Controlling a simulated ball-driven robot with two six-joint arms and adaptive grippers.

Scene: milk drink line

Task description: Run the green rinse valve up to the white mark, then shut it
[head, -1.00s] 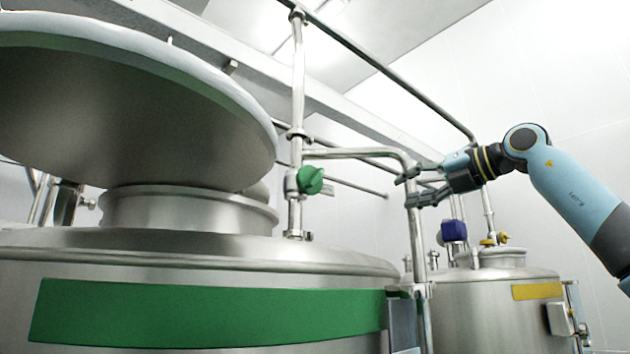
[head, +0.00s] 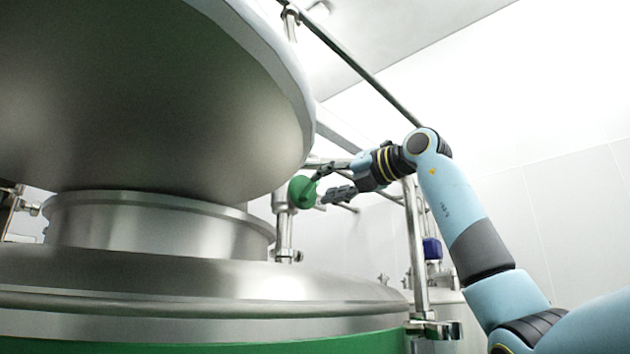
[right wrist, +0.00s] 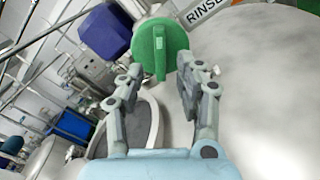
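The green rinse valve (head: 301,192) is a round green knob on a vertical steel pipe behind the big tank. In the right wrist view the knob (right wrist: 174,40) has a raised bar handle across its face with a small pale patch on it. My right gripper (head: 322,187) is open and empty, just to the right of the knob. In the right wrist view its two fingertips (right wrist: 170,68) are spread at the knob's lower edge, one on each side of the handle bar. I cannot tell whether they touch it. I cannot make out the white mark. My left gripper is not in view.
A large tilted steel lid (head: 170,110) stands above the near tank (head: 150,275), close left of the valve. A vertical pipe (head: 417,255) stands right of it. A sign reading "RINSE" (right wrist: 205,10) and a blue box (right wrist: 105,31) are near the knob.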

